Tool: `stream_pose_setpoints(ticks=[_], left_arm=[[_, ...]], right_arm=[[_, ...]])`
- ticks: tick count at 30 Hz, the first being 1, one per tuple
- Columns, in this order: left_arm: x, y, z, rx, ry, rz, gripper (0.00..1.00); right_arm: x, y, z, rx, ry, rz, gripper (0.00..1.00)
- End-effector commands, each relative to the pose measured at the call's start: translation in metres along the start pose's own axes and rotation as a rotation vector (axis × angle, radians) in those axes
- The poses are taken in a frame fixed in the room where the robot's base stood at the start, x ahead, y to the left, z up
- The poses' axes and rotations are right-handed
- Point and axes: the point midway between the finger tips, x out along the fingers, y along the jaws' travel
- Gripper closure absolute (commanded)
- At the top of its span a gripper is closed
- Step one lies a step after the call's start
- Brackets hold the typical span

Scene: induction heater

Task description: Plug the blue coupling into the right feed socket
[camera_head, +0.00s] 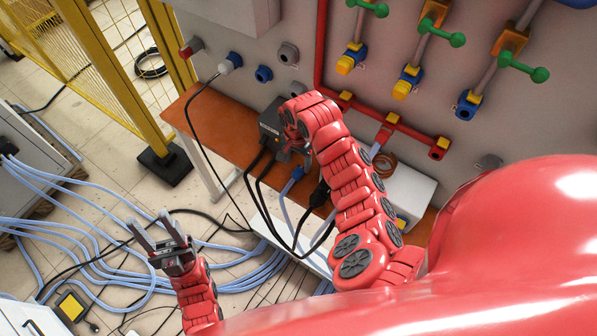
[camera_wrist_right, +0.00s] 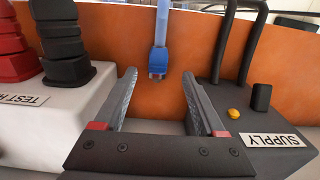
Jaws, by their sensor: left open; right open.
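The blue coupling (camera_wrist_right: 158,60) sits on the end of a light blue hose in the right wrist view, in front of the orange surface. In the head view it shows small and partly covered (camera_head: 297,173). My right gripper (camera_wrist_right: 159,78) is open, with the coupling visible between and beyond its fingertips; I see no contact. In the head view my right gripper is largely hidden by its red arm. My left gripper (camera_head: 147,217) is open and empty above the floor hoses. Several round sockets are on the grey wall, including a blue one (camera_head: 264,74); I cannot tell which is the right feed socket.
A dark box marked SUPPLY (camera_wrist_right: 262,125) stands close on the right of the right gripper. A white box (camera_wrist_right: 55,112) with red and black plugs stands on the left. Black cables hang below the orange bench (camera_head: 215,128). Red pipe and green-handled valves line the wall.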

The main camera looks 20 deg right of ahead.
Motion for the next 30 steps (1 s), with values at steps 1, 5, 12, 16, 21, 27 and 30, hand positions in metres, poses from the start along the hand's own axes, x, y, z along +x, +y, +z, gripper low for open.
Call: stream_pose_setpoints(ticks=[1,5,12,16,21,27,30], left_arm=[[0.0,0.0,0.0,0.0,0.0,0.0,0.5],[0.001,0.0,0.0,0.0,0.0,0.0,0.5],[0.018,-0.001,-0.003,0.0,0.0,0.0,0.5],[0.022,-0.001,-0.004,0.0,0.0,0.0,0.5],[0.025,-0.001,-0.004,0.0,0.0,0.0,0.5],[0.024,-0.001,-0.004,0.0,0.0,0.0,0.5],[0.024,-0.001,-0.004,0.0,0.0,0.0,0.5]], right_arm=[[0.0,0.0,0.0,0.0,0.0,0.0,0.28],[0.0,0.0,0.0,0.0,0.0,0.0,0.28],[0.02,0.003,0.002,0.0,-0.002,0.004,0.28],[0.036,0.003,0.002,0.001,-0.003,0.0,0.28],[0.049,0.003,0.001,0.0,-0.001,0.001,0.28],[0.052,0.003,0.001,0.0,0.001,-0.002,0.28],[0.052,0.003,0.001,0.0,0.001,-0.001,0.28]])
